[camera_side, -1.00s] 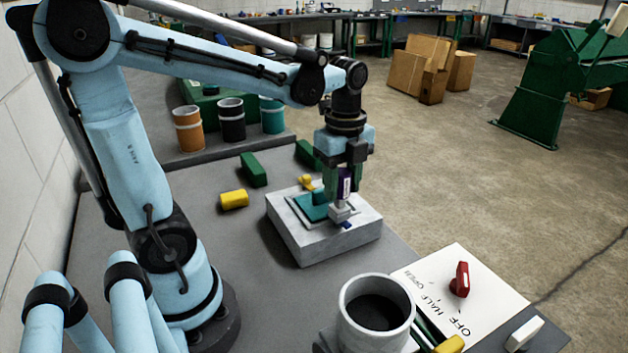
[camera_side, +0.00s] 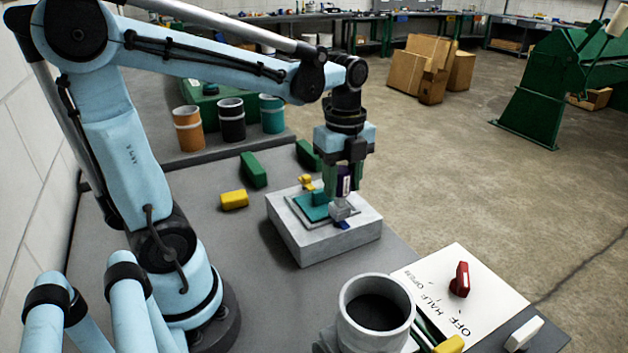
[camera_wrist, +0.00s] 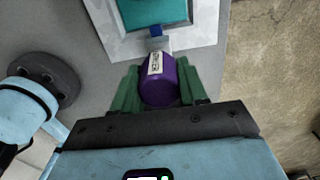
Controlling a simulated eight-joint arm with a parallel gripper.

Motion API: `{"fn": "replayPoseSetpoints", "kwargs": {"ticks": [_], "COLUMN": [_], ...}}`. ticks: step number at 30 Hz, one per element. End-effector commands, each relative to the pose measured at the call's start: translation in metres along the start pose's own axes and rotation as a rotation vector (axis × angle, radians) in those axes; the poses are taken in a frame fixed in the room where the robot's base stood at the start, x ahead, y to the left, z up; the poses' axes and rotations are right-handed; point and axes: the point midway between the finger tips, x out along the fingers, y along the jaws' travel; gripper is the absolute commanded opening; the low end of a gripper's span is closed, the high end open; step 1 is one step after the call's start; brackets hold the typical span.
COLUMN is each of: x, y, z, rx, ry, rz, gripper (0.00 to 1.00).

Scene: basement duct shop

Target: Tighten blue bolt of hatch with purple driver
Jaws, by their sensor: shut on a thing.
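My gripper (camera_side: 343,187) is shut on the purple driver (camera_side: 346,181), with a green finger on either side of it. In the wrist view the driver (camera_wrist: 163,85) shows a white label, and its tip points at the blue bolt (camera_wrist: 156,30). In the side view the driver points down at a grey piece over the blue bolt (camera_side: 342,225), at the near edge of the hatch. I cannot tell whether the tip is seated on the bolt. The teal hatch (camera_side: 314,212) lies in a pale block (camera_side: 345,242). A yellow bolt (camera_side: 306,182) sits at its far side.
Green blocks (camera_side: 253,170) and a yellow block (camera_side: 234,200) lie left of and behind the hatch block. A grey cup (camera_side: 376,308) and a white panel with a red knob (camera_side: 460,280) stand in front. Three coloured cans (camera_side: 231,120) stand at the back.

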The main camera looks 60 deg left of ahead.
Motion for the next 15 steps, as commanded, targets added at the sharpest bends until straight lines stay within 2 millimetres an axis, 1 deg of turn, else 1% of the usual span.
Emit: {"fn": "replayPoseSetpoints", "kwargs": {"ticks": [15], "x": [-0.024], "y": [0.000], "z": [0.000], "rx": [0.001], "ry": [0.000], "rz": [0.000], "gripper": [0.12]}}
